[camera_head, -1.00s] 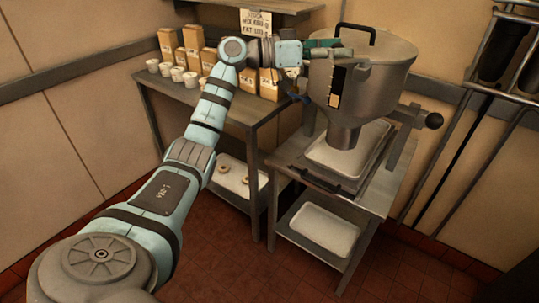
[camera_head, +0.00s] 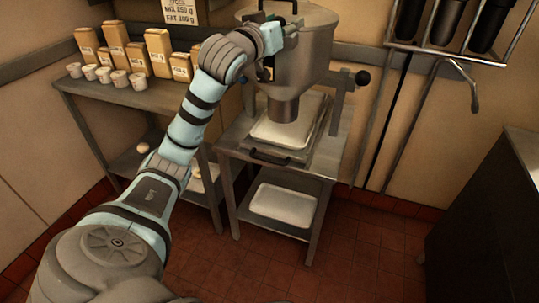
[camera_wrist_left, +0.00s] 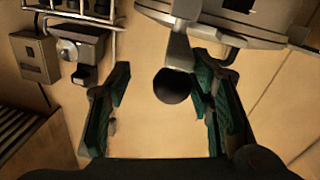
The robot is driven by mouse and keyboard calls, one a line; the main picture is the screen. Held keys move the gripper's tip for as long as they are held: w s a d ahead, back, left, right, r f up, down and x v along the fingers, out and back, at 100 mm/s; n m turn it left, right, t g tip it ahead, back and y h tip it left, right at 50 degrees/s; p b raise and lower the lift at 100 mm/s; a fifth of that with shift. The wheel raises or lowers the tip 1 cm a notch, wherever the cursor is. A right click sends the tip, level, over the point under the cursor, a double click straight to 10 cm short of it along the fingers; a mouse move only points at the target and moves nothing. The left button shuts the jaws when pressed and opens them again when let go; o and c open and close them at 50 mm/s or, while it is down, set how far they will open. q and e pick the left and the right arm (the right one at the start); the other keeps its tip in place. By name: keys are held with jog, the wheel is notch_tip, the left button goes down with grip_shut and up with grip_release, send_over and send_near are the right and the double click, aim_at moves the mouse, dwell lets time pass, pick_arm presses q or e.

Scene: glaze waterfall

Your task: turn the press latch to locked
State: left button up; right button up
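The press (camera_head: 300,60) is a grey metal hopper with a lid and black top handle on a stand. A black ball knob (camera_head: 362,78) sticks out on its right. I cannot tell which part is the latch. My left gripper (camera_head: 284,32) is at the hopper's upper left, its fingers largely hidden by the arm. In the left wrist view, its green-padded fingers (camera_wrist_left: 165,100) are open, with a black ball knob (camera_wrist_left: 172,86) on a grey lever between them, apparently untouched. I cannot tell if it is the same knob. My right gripper is not in view.
A white tray (camera_head: 283,133) lies under the hopper; another (camera_head: 284,204) is on the lower shelf. Cartons (camera_head: 159,52) and small cups (camera_head: 105,75) stand on the left bench. A wire rack (camera_head: 440,50) hangs at right.

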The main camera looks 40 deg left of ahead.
pick_arm(q)
jog(key=b+v, duration=0.7)
jog(key=v, duration=0.6)
jog(key=w+a+f+g+p, duration=0.1)
jog(key=w+a+f, duration=0.25)
jog(key=f, duration=0.25)
jog(key=w+a+f+n+g, duration=0.1)
jog(key=w+a+f, duration=0.1)
jog(key=w+f, duration=0.35)
jog(key=w+a+f+g+p, duration=0.1)
jog(key=w+a+f, duration=0.2)
jog(key=f, duration=0.5)
jog(key=s+a+f+g, duration=0.1)
jog(key=f+g, duration=0.1)
jog(key=f, duration=1.1)
jog(key=s+a+f+g, duration=0.1)
jog(key=s+f+g, duration=0.1)
jog(key=f, duration=1.2)
jog(key=shift+m+p, duration=0.3)
jog(key=shift+p, duration=0.05)
jog(key=shift+a, duration=0.15)
